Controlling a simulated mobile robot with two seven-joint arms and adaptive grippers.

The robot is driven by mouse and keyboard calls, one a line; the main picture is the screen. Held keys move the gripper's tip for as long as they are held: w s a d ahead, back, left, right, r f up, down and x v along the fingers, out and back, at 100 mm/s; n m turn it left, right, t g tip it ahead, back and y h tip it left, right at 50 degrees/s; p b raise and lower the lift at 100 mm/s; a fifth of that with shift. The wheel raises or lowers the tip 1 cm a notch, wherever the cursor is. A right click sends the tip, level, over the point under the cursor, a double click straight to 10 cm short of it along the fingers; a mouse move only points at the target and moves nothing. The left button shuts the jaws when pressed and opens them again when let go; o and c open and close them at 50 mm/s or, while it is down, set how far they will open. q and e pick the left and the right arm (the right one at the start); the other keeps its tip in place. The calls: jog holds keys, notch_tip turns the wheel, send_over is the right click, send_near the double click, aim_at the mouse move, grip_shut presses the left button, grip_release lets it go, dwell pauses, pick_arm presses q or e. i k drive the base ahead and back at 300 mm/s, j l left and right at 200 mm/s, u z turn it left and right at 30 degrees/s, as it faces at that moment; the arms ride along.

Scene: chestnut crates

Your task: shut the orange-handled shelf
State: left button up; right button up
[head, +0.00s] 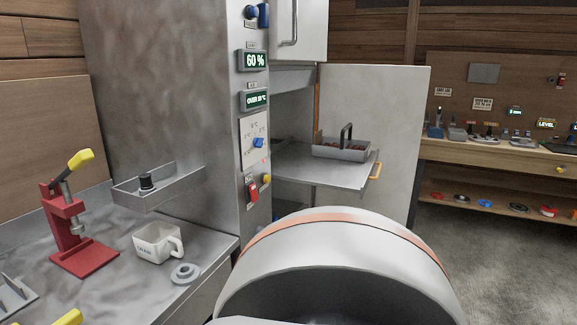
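The orange-handled shelf (318,174) is a flat metal plate standing out of the open grey cabinet (170,90). Its small orange handle (375,170) is at the right end of its front edge. A grey crate (343,151) with a dark upright handle and brown contents sits on the shelf. The cabinet's lower door (385,120) stands wide open to the right, behind the shelf's handle end. Neither of my grippers is in view. A large rounded white part of my own arm with an orange band fills the bottom centre and hides the area below the shelf.
A wooden workbench (500,150) with several small items stands at right. Floor (490,245) before it is clear.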

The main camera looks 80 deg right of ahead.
aim_at(291, 160)
jog(key=k+z, duration=0.35)
jog(key=k+l+z, duration=0.1)
jog(key=z, duration=2.5)
